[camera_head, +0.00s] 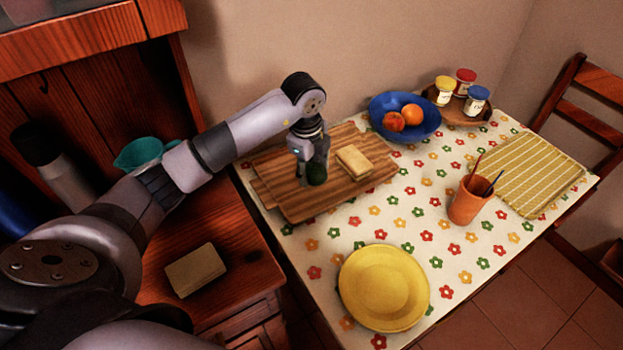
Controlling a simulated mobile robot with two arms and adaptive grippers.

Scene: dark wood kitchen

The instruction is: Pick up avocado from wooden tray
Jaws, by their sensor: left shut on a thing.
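The dark green avocado (317,174) is at the wooden tray (296,207), a striped brown board on the flowered table. My left gripper (315,172) comes down over the tray from above and is shut on the avocado. The fingers hide part of the avocado, and I cannot tell whether it touches the board. A pale rectangular block (354,161) lies on the tray just right of the gripper. My right gripper is not in view.
A blue bowl (377,104) with fruit and several jars stand at the back. A yellow plate (384,288), an orange cup (466,203) and a striped mat (529,172) are on the table. A teal bowl (139,152) sits on the left cabinet. The table's middle is clear.

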